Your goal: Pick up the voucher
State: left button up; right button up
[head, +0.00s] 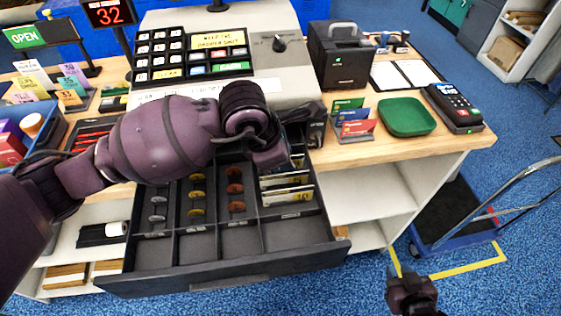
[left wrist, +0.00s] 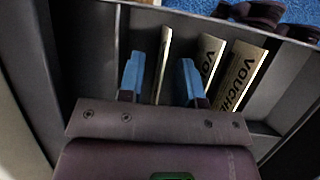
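Several vouchers (head: 288,195) stand on edge in a right-hand compartment of the open cash drawer (head: 215,272). The left wrist view shows two with printed lettering, the nearer being a voucher (left wrist: 240,75) at the right. My left gripper (left wrist: 160,82) is open, with its blue fingertips down in the compartment. One thin upright voucher (left wrist: 163,62) stands between the fingertips, with a gap visible on each side. In the head view my left arm hides the fingertips and the drawer's back part. My right gripper (head: 412,296) is low at the bottom right, away from the drawer; its fingers are unclear.
Coins (head: 196,195) lie in the neighbouring compartments. The register (head: 210,55) stands behind the drawer. Gift cards (head: 355,122), a green tray (head: 407,116) and a card terminal (head: 454,106) are on the counter to the right. A cart (head: 455,220) stands on the floor at the right.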

jog(key=shift+w, duration=0.15)
pick_arm(q)
grip_shut()
pick_arm(e)
jog(key=shift+s+f, duration=0.3)
jog(key=shift+s, duration=0.3)
pick_arm(q)
jog(key=shift+r, duration=0.1)
pick_arm(e)
jog(key=shift+w+r, duration=0.1)
pick_arm(q)
jog(key=shift+r, duration=0.25)
notch_tip(320, 180, up, 9)
jog(key=shift+p, duration=0.4)
notch_tip(320, 180, up, 11)
pick_arm(e)
jog(key=shift+w+r, duration=0.2)
jog(key=shift+r, duration=0.5)
